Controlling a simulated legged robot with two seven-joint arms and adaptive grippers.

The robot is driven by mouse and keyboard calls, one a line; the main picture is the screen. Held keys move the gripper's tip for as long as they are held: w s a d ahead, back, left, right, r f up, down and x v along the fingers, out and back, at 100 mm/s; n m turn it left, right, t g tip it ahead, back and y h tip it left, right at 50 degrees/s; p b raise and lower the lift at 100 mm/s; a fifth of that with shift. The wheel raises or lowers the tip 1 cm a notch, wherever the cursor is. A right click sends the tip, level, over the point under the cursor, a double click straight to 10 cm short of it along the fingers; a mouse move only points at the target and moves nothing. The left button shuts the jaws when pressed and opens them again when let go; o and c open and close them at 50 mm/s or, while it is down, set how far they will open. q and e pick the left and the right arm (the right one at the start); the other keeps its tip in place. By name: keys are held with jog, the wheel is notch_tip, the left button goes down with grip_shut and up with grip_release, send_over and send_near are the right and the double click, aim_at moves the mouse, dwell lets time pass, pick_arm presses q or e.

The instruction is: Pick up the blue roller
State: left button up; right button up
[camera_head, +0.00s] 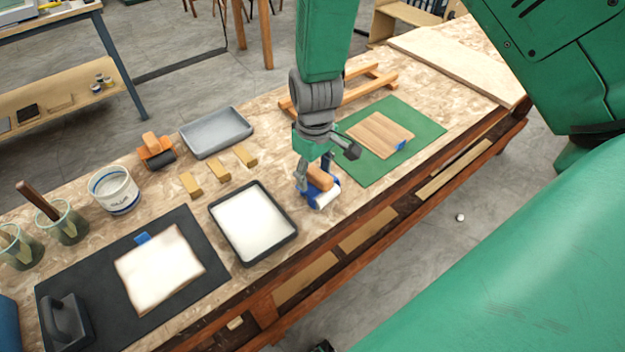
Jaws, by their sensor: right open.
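The blue roller (325,198) lies on the workbench just right of the white-filled tray. It has a blue frame, a white roll and an orange-brown wooden handle (320,178). My right gripper (315,176) points down over it from above. Its fingers are open and stand close around the handle. Whether they touch the handle cannot be told. The gripper hides part of the roller's far side. My left gripper does not show.
A black-rimmed tray with white filling (253,222) is close left of the roller. A green mat (425,130) with a wooden board (380,134) lies to the right. Several wooden blocks, a grey tray (216,132) and an orange roller (157,150) are farther left. The bench's front edge is near.

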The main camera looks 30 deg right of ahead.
aim_at(318, 171)
jog(key=shift+d+f, duration=0.35)
jog(key=shift+f, duration=0.05)
jog(key=shift+d, duration=0.35)
jog(key=shift+s+a, duration=0.1)
jog(key=shift+a, duration=0.05)
jog(key=c, duration=0.9)
jog(key=shift+a, duration=0.25)
grip_shut()
jog(key=shift+a+r, duration=0.2)
jog(key=shift+a, duration=0.2)
jog(key=shift+d+r, duration=0.1)
jog(key=shift+r, duration=0.1)
jog(key=r, duration=0.8)
jog(key=shift+d+r, duration=0.25)
jog(key=shift+d, duration=0.15)
jog(key=shift+a+r, duration=0.45)
jog(key=shift+r, duration=0.05)
grip_release()
jog(key=shift+d, duration=0.2)
jog(key=shift+d+f, duration=0.1)
jog(key=shift+d, duration=0.05)
jog(key=shift+c, duration=1)
jog(key=shift+d, duration=0.3)
